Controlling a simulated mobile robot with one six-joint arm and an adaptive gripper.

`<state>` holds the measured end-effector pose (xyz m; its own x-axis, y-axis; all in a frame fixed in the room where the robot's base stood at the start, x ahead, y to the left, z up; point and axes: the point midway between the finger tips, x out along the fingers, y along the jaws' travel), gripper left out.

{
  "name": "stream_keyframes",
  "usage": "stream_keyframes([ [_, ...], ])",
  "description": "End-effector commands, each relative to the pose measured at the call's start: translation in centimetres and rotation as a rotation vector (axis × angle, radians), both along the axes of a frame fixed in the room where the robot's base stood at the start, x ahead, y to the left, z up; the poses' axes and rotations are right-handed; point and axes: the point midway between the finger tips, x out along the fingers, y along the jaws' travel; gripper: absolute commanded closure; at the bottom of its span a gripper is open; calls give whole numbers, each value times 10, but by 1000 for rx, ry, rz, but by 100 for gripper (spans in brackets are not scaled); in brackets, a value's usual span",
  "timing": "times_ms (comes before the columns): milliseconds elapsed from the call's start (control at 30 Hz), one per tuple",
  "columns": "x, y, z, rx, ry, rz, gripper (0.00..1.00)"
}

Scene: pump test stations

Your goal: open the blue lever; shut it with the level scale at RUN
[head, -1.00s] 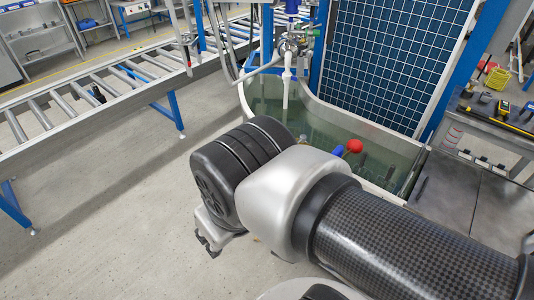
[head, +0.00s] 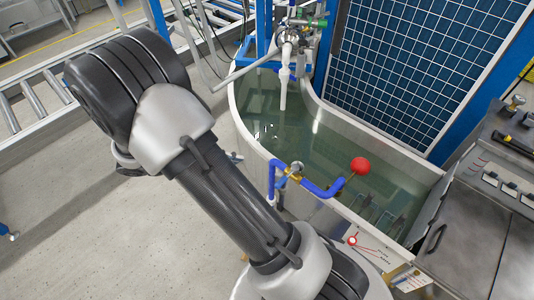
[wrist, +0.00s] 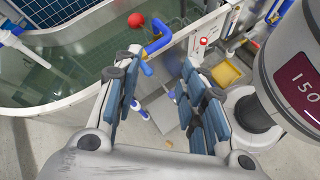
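A blue lever (head: 271,182) hangs from a brass valve (head: 295,170) at the tank's front rim. A blue bent pipe with a red ball (head: 360,165) runs from the same valve over the water. In the wrist view the blue lever (wrist: 146,68) shows beyond the fingertips, pointing toward me. A white scale plate (head: 372,246) with red marks is on the tank's outer side; its lettering is too small to read. My gripper (wrist: 158,63) is open, its padded fingers apart and empty. In the head view its fingers are mostly hidden by my arm.
The tank (head: 237,105) holds greenish water, with a white spout (head: 284,75) above it. A steel bench (head: 480,245) stands at the right.

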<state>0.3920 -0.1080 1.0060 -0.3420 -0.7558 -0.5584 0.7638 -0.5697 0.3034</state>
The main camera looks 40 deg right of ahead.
Motion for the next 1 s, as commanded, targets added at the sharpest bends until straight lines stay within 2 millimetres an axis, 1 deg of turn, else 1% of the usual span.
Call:
stream_keyframes([
  [33,3,-3,-19,-38,60,38,62],
  [167,11,-12,-63,-134,189,147,62],
  [300,13,-20,-113,-234,323,269,62],
  [433,6,-27,-162,-320,438,389,62],
  [500,0,-31,-186,-363,495,451,62],
  [600,-10,-35,-216,-412,561,529,62],
  [700,-20,-39,-238,-449,611,591,62],
  [800,-27,-41,-252,-471,639,630,62],
  [933,-31,-45,-259,-482,655,650,62],
  [1000,-30,-51,-260,-484,656,651,62],
])
